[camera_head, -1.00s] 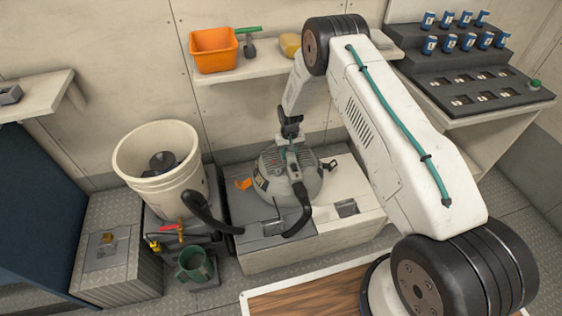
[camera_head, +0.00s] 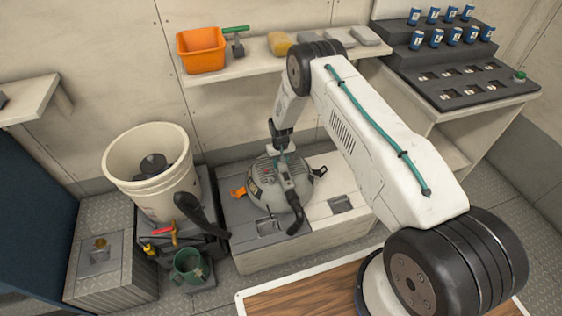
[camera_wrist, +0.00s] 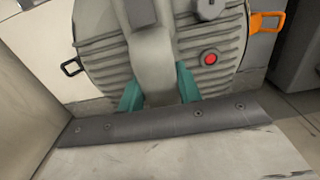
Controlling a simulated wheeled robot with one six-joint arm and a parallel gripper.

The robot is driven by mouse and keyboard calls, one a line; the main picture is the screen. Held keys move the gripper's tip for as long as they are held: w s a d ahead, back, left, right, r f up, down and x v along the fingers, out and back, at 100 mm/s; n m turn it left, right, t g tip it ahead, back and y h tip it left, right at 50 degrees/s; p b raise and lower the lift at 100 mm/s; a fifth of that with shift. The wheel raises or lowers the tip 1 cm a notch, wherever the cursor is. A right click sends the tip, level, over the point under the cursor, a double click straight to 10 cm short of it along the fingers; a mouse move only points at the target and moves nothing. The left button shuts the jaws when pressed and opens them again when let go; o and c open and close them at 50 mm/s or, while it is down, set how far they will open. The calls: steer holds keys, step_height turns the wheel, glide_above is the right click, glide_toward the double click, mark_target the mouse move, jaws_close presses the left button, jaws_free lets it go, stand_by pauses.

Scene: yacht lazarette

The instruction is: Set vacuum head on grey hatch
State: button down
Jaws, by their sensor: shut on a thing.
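The vacuum head (camera_head: 268,179) is a grey ribbed dome with a top handle, an orange latch, a black latch and a short black hose. In the wrist view the vacuum head (camera_wrist: 95,52) shows a red button. My gripper (camera_head: 283,146) is above the dome. Its green fingertips (camera_wrist: 160,92) are shut on the grey handle. The grey hatch (camera_head: 238,218) is the left part of the bench top, with a recessed pull near its front. The head is over the back of the bench, around the grey-white boundary. I cannot tell whether its base touches the surface.
A white hatch (camera_head: 325,210) with its own recess lies right of the grey one. A cream bucket (camera_head: 150,190) with a black part inside stands left. A black nozzle (camera_head: 203,218) and green mug (camera_head: 188,266) are near it. A shelf (camera_head: 262,62) with an orange bin (camera_head: 201,52) is behind.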

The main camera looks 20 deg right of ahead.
steer(key=c, duration=1)
jaws_free()
steer(key=shift+f, duration=0.1)
steer(key=shift+o, duration=0.2)
step_height(320, 180, up, 12)
steer(key=shift+r, duration=0.2)
steer(key=shift+s, duration=0.1)
